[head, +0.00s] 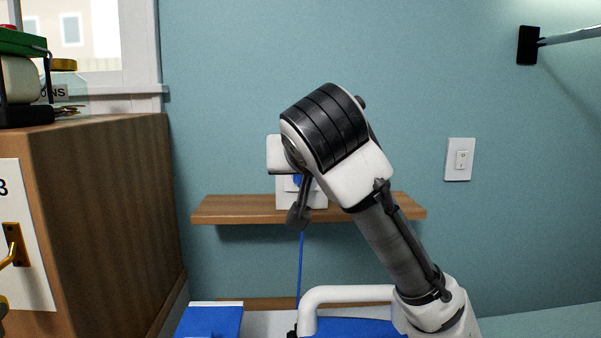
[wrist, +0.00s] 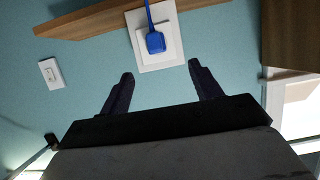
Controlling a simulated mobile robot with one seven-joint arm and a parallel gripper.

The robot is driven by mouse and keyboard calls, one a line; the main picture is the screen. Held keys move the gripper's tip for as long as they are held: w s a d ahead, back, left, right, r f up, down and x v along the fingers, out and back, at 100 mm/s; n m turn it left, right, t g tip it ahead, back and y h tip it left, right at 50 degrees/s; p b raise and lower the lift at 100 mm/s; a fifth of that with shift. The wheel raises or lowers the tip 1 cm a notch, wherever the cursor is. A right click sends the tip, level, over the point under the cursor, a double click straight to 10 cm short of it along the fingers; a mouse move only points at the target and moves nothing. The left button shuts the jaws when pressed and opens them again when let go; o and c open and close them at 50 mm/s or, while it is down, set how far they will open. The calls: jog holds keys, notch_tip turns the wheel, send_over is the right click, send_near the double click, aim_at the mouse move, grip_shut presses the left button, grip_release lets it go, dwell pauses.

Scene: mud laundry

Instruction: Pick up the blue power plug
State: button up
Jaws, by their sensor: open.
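The blue power plug (wrist: 155,42) sits against a white wall plate (wrist: 174,55) in the wrist view, with its blue cord (wrist: 149,12) running to the top edge of the picture. In the head view the plug (head: 297,179) shows only as a small blue patch behind my arm's end. The cord (head: 301,262) hangs straight down below the shelf. My gripper (wrist: 161,71) is open and empty. Its two fingers point toward the plate, and the plug appears beyond the fingertips, roughly between them. In the head view my gripper (head: 299,214) partly hides the plug and plate.
A wooden shelf (head: 235,209) is on the wall just below the plate. A light switch (head: 459,160) is to the right. A wooden cabinet (head: 105,200) stands at left, and a dark-mounted rail (head: 528,45) is at upper right. A blue item (head: 210,321) lies below.

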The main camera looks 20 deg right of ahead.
jog(key=p+x, duration=0.1)
jog(key=x, duration=0.3)
jog(key=p+x, duration=0.1)
jog(key=x, duration=0.4)
jog(key=d+p+x, duration=0.1)
jog(key=p+x, duration=0.1)
jog(key=x, duration=0.3)
jog(key=shift+r, duration=0.15)
jog(key=shift+c, duration=0.3)
jog(key=c, duration=1.3)
jog(key=shift+a+r, duration=0.1)
jog(key=shift+r, duration=0.05)
